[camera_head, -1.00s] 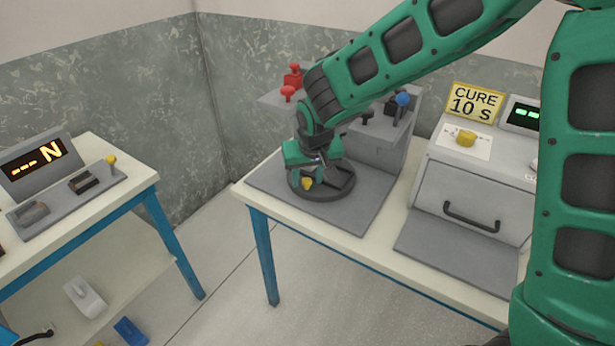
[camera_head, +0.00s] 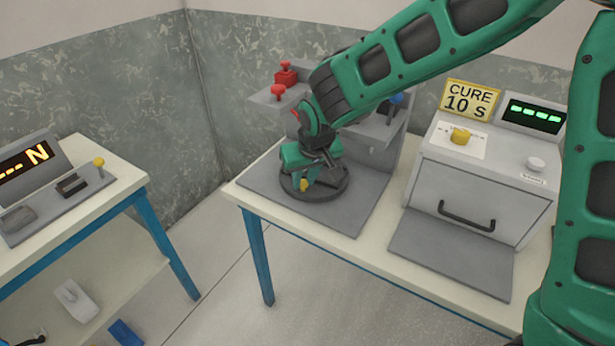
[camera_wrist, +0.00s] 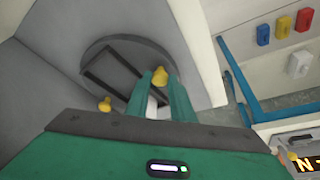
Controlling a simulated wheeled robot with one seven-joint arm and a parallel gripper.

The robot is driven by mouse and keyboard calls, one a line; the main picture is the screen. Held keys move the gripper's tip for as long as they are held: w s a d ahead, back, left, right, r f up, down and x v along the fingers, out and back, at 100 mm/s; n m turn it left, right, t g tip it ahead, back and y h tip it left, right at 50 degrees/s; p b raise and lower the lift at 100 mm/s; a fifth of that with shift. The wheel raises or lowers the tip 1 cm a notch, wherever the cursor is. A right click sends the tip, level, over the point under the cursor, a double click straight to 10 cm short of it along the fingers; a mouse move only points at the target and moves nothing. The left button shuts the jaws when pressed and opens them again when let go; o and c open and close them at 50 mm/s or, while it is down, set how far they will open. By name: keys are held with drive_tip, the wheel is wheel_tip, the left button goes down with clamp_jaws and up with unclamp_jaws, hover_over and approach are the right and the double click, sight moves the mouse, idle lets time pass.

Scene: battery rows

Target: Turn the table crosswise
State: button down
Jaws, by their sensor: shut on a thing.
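The turntable (camera_head: 328,190) is a dark round disc on a grey plate at the left end of the white workbench. A second yellow knob (camera_wrist: 104,105) stands left of the fingers. In the head view my gripper (camera_head: 312,177) covers much of the disc, and one yellow knob (camera_head: 304,184) shows beside it; I cannot tell which.
A grey shelf with red knobs (camera_head: 286,74) and a blue knob (camera_head: 397,98) stands close behind the turntable. A grey box with a drawer handle (camera_head: 466,215) and a CURE 10 S sign (camera_head: 470,100) are right. Another table (camera_head: 110,178) stands left, across an open floor gap.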

drive_tip(key=shift+d, duration=0.1)
drive_tip(key=c, duration=1.5)
unclamp_jaws()
drive_tip(key=shift+c, duration=0.2)
drive_tip(key=shift+r, duration=0.1)
drive_tip(key=v, duration=1)
drive_tip(key=shift+r, duration=0.25)
drive_tip(key=shift+s, duration=0.1)
